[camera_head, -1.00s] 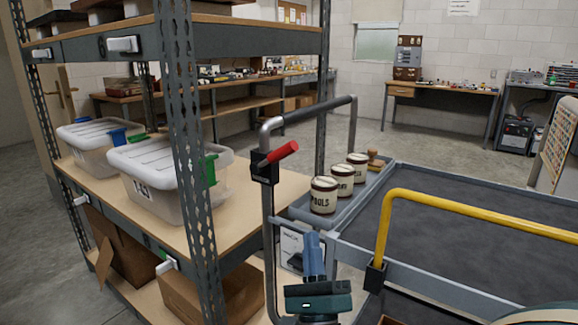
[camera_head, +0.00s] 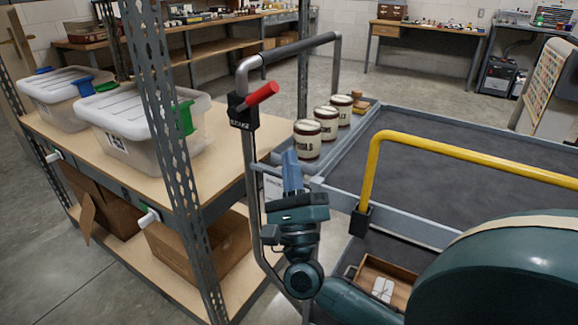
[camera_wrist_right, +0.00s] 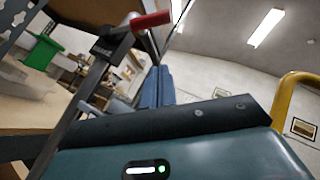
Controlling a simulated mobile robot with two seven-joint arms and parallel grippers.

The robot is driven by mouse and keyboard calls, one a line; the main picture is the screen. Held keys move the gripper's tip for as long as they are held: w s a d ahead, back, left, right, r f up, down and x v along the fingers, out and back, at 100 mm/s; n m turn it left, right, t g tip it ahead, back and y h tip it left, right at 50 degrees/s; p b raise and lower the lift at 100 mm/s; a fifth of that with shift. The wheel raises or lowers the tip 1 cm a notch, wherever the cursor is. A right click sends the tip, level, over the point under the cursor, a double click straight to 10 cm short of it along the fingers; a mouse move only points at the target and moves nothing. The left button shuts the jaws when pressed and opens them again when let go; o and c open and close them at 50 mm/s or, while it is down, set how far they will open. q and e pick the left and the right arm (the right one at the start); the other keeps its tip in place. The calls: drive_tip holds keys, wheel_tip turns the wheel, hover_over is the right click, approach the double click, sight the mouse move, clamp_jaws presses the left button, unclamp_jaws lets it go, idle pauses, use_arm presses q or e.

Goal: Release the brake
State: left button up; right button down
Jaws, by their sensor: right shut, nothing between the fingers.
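The brake lever (camera_head: 262,95) has a red grip sticking up and to the right from a black bracket (camera_head: 241,114) on the cart's grey push-handle post. In the right wrist view the red grip (camera_wrist_right: 151,20) is at the top, just beyond my fingertips. My right gripper (camera_head: 291,158) points upward, below and a little right of the lever. Its blue fingers (camera_wrist_right: 155,72) are shut with nothing between them, and a gap separates them from the grip in the head view. My left gripper is not in view.
A metal shelf with plastic bins (camera_head: 143,128) stands close on the left. Several labelled tins (camera_head: 316,137) stand in a side tray beside the grey cart bed (camera_head: 450,155). A yellow rail (camera_head: 460,152) rises at the right. My own teal arm fills the lower right.

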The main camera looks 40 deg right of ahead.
sight(253, 100)
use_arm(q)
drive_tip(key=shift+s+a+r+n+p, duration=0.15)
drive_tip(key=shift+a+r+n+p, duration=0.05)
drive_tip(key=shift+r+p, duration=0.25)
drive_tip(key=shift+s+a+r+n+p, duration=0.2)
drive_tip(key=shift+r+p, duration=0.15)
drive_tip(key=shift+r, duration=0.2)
use_arm(e)
drive_tip(key=w+r, duration=0.6)
drive_tip(key=r, duration=0.1)
drive_tip(key=shift+d+r, duration=0.25)
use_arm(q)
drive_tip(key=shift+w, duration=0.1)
